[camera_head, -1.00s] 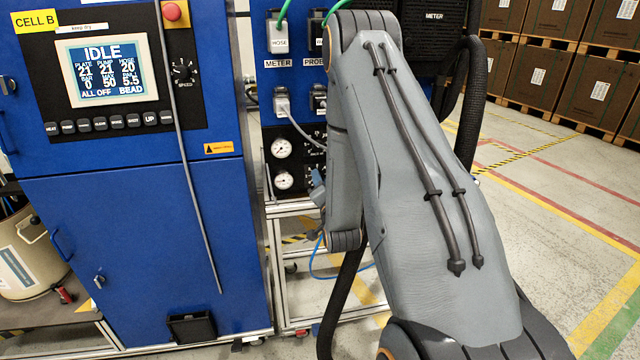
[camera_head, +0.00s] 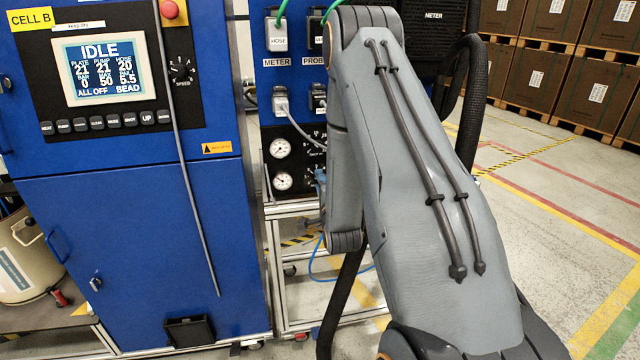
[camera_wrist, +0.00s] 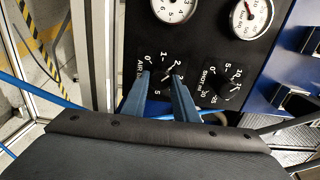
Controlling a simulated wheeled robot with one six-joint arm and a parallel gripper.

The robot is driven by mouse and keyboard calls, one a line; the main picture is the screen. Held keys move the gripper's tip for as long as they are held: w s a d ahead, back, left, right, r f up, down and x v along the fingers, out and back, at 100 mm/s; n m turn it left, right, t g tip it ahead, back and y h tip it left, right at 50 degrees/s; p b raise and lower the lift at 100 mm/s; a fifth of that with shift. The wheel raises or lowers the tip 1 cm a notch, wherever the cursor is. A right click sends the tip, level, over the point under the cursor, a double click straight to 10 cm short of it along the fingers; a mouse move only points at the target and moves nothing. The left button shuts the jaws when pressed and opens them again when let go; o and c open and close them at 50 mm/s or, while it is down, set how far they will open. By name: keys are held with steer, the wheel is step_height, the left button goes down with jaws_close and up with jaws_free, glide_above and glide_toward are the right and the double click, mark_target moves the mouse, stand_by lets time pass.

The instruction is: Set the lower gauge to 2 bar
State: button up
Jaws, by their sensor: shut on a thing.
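The lower gauge (camera_head: 282,181) is a white round dial on the black panel, left of my arm in the head view. It is the left dial (camera_wrist: 174,8) at the top edge of the wrist view, partly cut off; its exact reading is too small to tell. The air knob (camera_wrist: 163,80), ringed by a printed bar scale, sits in line with that gauge. My gripper (camera_wrist: 160,80) is shut on this knob, one blue-grey finger on each side. The fingers hide much of the knob and scale. A pale pointer line shows between them near the 2. In the head view my arm mostly hides the gripper.
The upper gauge (camera_head: 280,148) sits just above the lower one. A second knob (camera_wrist: 228,90), with a shot scale, is close to the right finger in the wrist view. A blue hose (camera_head: 318,262) hangs below the panel. The blue cabinet (camera_head: 140,230) stands to the left.

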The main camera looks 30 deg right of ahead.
stand_by(0.4)
steer(key=o, duration=1)
steer(key=shift+b+v, duration=0.65)
steer(key=shift+v, duration=3.3)
steer(key=shift+w, duration=0.1)
